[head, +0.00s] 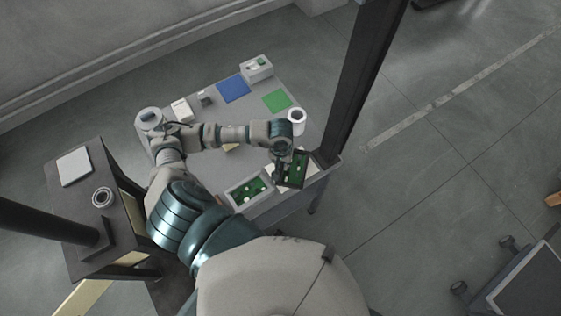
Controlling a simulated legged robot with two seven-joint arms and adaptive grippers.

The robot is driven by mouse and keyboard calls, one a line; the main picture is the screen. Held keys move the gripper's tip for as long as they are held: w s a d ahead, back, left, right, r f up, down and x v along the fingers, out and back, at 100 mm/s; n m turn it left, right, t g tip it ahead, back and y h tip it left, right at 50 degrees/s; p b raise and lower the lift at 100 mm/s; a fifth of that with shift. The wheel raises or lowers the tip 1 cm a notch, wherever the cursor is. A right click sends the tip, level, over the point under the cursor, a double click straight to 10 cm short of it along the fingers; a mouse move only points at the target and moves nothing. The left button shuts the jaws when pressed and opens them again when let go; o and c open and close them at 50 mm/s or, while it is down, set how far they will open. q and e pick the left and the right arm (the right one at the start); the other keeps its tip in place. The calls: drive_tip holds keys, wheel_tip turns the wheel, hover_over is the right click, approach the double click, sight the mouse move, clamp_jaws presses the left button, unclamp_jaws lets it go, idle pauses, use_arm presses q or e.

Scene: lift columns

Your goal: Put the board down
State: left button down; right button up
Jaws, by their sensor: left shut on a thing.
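A green circuit board (298,170) with a dark edge is held tilted near the front right of the grey table. My left arm reaches across the table from the left, and my left gripper (284,174) is shut on this board at its left side. The fingertips are small and partly hidden. A second green board (246,193) lies in a pale tray (232,203) just left of the held one. A white surface (272,169) lies beneath or beside the held board; I cannot tell whether they touch. My right gripper is not in view.
The grey table (213,116) also bears a blue mat (233,88), a green mat (277,100), a white box (257,68) and a white roll (296,116). A dark post (358,85) rises by its right edge. A dark cabinet (88,205) stands at left.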

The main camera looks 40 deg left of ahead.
use_arm(q)
drive_tip(key=shift+d, duration=0.2)
drive_tip(key=c, duration=1.5)
unclamp_jaws()
drive_tip(key=shift+f, duration=0.1)
drive_tip(key=o, duration=0.4)
drive_tip(key=shift+a, duration=0.2)
drive_tip(key=shift+o, duration=0.2)
drive_tip(key=shift+a, duration=0.25)
drive_tip(key=shift+a+f, duration=0.1)
drive_tip(key=shift+a, duration=0.2)
drive_tip(key=shift+d+r, duration=0.15)
drive_tip(key=shift+r, duration=0.1)
drive_tip(key=r, duration=0.3)
drive_tip(key=shift+d+r, duration=0.1)
drive_tip(key=shift+d, duration=0.2)
wheel_tip(320, 180, up, 9)
drive_tip(key=shift+a+f, duration=0.2)
drive_tip(key=shift+a, duration=0.15)
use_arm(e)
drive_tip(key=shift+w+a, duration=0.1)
use_arm(q)
drive_tip(key=shift+d, duration=0.25)
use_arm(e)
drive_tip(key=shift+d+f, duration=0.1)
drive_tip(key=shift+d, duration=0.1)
